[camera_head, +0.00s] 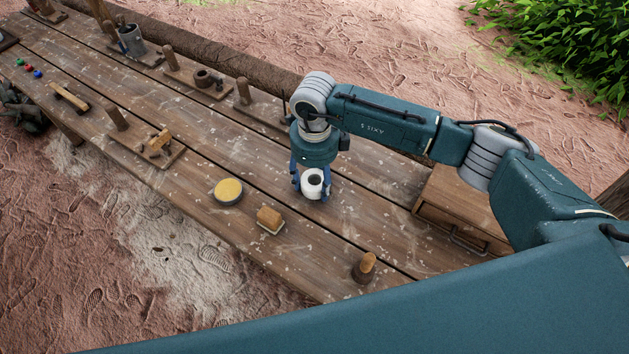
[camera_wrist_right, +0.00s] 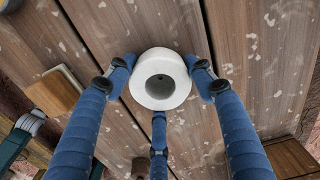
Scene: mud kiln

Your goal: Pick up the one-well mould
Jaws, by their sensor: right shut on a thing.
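The one-well mould is a white round block (camera_head: 312,183) with one dark hole in its top. It is at the middle of the table in the head view, and it also shows in the right wrist view (camera_wrist_right: 160,92). My right gripper (camera_head: 311,186) points down over it. Its blue fingers (camera_wrist_right: 158,85) are closed around the mould's sides, one on the left, one on the right and one below in the wrist view. I cannot tell whether the mould's underside touches the table. My left gripper is not in view.
The long wooden table (camera_head: 330,240) carries a round yellow-topped tin (camera_head: 228,190), a wooden-backed brush (camera_head: 269,219) and a wooden-handled stamp (camera_head: 364,267) nearby. A wooden drawer box (camera_head: 460,215) stands at right. Boards with posts line the back edge.

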